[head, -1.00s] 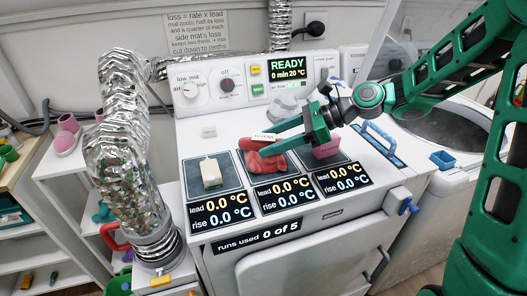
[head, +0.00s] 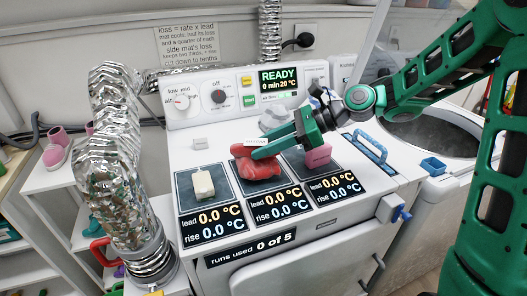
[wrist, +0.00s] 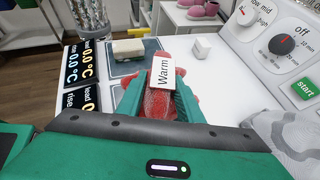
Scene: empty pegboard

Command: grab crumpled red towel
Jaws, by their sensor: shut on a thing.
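The crumpled red towel (head: 258,168) lies on the middle dark mat on top of the white machine. It also shows in the wrist view (wrist: 158,104), between the two green fingers. A white tag reading "Warm" (wrist: 164,72) stands out from it. My green gripper (head: 268,149) reaches in from the right, and its fingers are shut on the towel. The towel's underside is hidden, so I cannot tell whether it touches the mat.
A cream block (head: 203,184) sits on the left mat, a pink block (head: 318,156) on the right mat beside my gripper. A small white block (head: 200,143) stands behind the mats. A silver duct (head: 112,180) rises at left; a blue handle (head: 370,145) is at right.

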